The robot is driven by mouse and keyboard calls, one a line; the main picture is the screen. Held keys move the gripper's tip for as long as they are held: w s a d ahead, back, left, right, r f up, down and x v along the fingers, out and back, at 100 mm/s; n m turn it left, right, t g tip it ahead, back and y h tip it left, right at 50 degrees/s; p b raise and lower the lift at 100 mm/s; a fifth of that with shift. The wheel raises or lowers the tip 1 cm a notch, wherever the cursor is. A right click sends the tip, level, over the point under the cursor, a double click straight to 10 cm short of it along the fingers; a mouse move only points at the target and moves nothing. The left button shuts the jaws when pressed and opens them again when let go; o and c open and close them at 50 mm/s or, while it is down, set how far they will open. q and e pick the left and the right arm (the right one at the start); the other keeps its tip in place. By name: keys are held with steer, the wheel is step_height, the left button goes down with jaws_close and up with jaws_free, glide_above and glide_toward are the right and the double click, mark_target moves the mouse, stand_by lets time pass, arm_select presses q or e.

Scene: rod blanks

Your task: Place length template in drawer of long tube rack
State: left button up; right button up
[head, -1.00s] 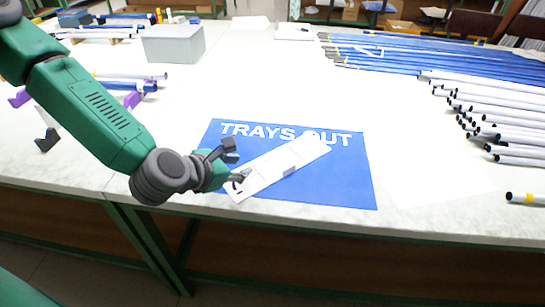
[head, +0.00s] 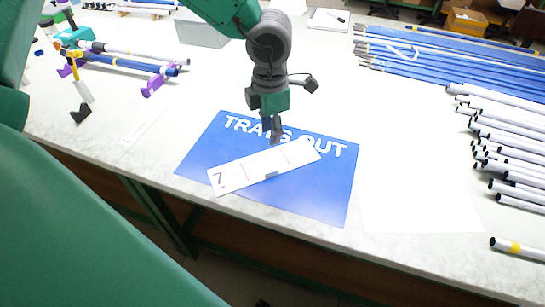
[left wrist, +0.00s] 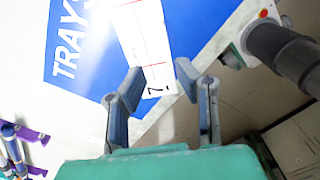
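The length template (head: 243,172) is a flat white strip with red lines and a 7 at one end. It lies slanted on the blue "TRAYS OUT" mat (head: 318,197). My left gripper (head: 290,108) is over the far part of the mat in the head view, fingers spread, one finger near the template's far edge. In the left wrist view my left gripper (left wrist: 158,84) is open, and the template (left wrist: 147,42) shows beyond its fingertips with the 7 end between them. Contact cannot be told. My right gripper is not in view. I cannot make out a drawer.
White tubes (head: 510,150) with dark ends and long blue tubes (head: 440,58) lie on the right. A grey box (head: 200,28) stands at the back left. Purple holders (head: 150,85) with tubes are at left.

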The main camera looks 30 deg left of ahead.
arm_select(q)
step_height(320, 180, down, 3)
steer(key=d, duration=0.1)
steer(key=b, duration=0.1)
glide_above(272, 171)
steer(key=f, duration=0.3)
steer(key=a+f, duration=0.1)
steer(key=shift+w+f, duration=0.2)
steer(key=shift+f, duration=0.2)
steer(key=shift+a+f, duration=0.25)
steer(key=shift+f, duration=0.25)
steer(key=shift+d+f, duration=0.1)
steer(key=shift+f, duration=0.1)
steer(key=f, duration=0.1)
steer(key=d+f, duration=0.1)
steer(key=f, duration=0.1)
steer(key=d+f+b, duration=0.1)
steer(key=shift+s+f, duration=0.15)
steer(key=shift+f, duration=0.05)
steer(key=shift+a, duration=0.35)
steer(key=shift+c, duration=0.8)
steer(key=shift+a, duration=0.2)
jaws_close()
steer(key=shift+a, duration=0.1)
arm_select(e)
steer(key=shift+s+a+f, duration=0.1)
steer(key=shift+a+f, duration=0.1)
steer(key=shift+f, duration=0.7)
